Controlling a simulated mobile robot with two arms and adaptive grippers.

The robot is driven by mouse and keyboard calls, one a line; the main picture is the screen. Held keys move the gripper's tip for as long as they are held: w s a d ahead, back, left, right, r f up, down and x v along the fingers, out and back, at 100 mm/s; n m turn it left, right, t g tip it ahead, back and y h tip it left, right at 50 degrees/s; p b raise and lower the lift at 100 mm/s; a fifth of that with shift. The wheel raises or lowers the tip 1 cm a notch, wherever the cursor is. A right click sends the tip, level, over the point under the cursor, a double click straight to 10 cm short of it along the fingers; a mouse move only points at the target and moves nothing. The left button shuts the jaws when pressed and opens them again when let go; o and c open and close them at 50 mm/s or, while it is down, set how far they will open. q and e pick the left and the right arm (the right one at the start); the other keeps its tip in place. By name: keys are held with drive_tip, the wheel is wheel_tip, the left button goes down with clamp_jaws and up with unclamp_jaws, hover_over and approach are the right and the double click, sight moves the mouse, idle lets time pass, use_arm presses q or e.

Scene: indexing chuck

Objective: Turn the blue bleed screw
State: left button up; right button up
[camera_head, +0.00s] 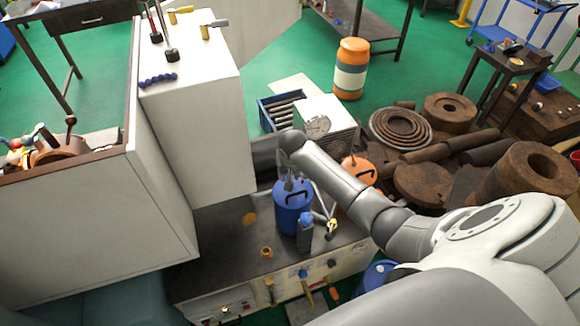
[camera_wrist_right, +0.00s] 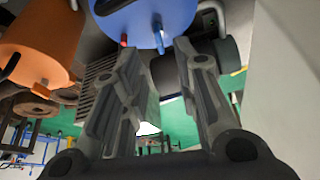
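The blue bleed screw (camera_wrist_right: 158,41) is a small blue pin on the end of a blue canister (camera_wrist_right: 150,14) at the top of the right wrist view. A similar red screw (camera_wrist_right: 123,40) sits to its left. My right gripper (camera_wrist_right: 157,50) is open, with its two fingers apart and the blue screw showing between the fingertips. I cannot tell whether a finger touches it. In the head view the right gripper (camera_head: 289,182) is over the top of the blue canister (camera_head: 292,212), and the screw cannot be made out there. My left gripper is not in view.
An orange canister (camera_head: 358,172) stands behind the blue one, near a white box with a dial (camera_head: 326,122). A tall white cabinet (camera_head: 205,115) rises at the left. Small fittings and a dark blue-topped item (camera_head: 305,232) stand on the dark bench (camera_head: 215,250).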

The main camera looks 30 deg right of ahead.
drive_tip(key=shift+v, duration=2.2)
